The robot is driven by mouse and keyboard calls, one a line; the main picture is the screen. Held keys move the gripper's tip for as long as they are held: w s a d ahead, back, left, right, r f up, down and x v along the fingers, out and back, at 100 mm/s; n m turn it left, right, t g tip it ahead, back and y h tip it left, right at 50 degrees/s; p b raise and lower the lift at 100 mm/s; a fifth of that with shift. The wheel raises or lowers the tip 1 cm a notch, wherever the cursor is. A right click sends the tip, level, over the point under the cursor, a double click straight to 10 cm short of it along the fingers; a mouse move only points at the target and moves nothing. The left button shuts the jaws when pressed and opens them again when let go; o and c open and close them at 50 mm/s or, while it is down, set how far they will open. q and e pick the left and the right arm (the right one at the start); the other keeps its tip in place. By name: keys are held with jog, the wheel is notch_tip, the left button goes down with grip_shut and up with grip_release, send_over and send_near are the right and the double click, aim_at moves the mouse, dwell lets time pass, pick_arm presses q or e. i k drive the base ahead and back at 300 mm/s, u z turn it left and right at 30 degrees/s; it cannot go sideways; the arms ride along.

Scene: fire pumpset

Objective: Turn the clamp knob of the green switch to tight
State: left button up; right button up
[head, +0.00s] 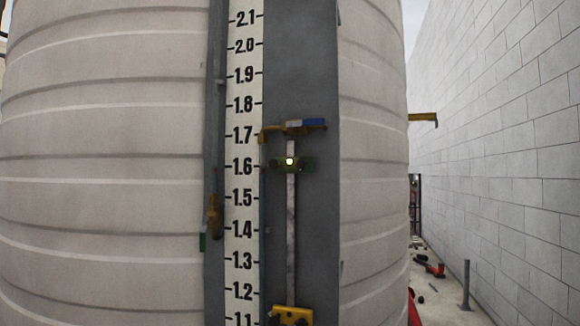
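A small green switch (280,164) sits on a narrow vertical rail (291,225) on the grey panel, beside the 1.6 mark of the scale. A bright yellowish-white spot shows at its middle. Its sides look dark, and its clamp knob is too small and dim to make out, so I cannot tell how it is turned. Neither of my grippers shows in the head view.
A large ribbed tank (110,150) carries the white scale (244,180). A yellow bracket with a blue part (308,124) is above the switch; a yellow block (291,315) is below. A block wall (510,130) stands right, with a post (466,285) and clutter on the floor.

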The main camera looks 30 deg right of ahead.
aim_at(301, 164)
jog(key=z, duration=0.25)
jog(key=k, duration=0.15)
jog(key=z, duration=1.4)
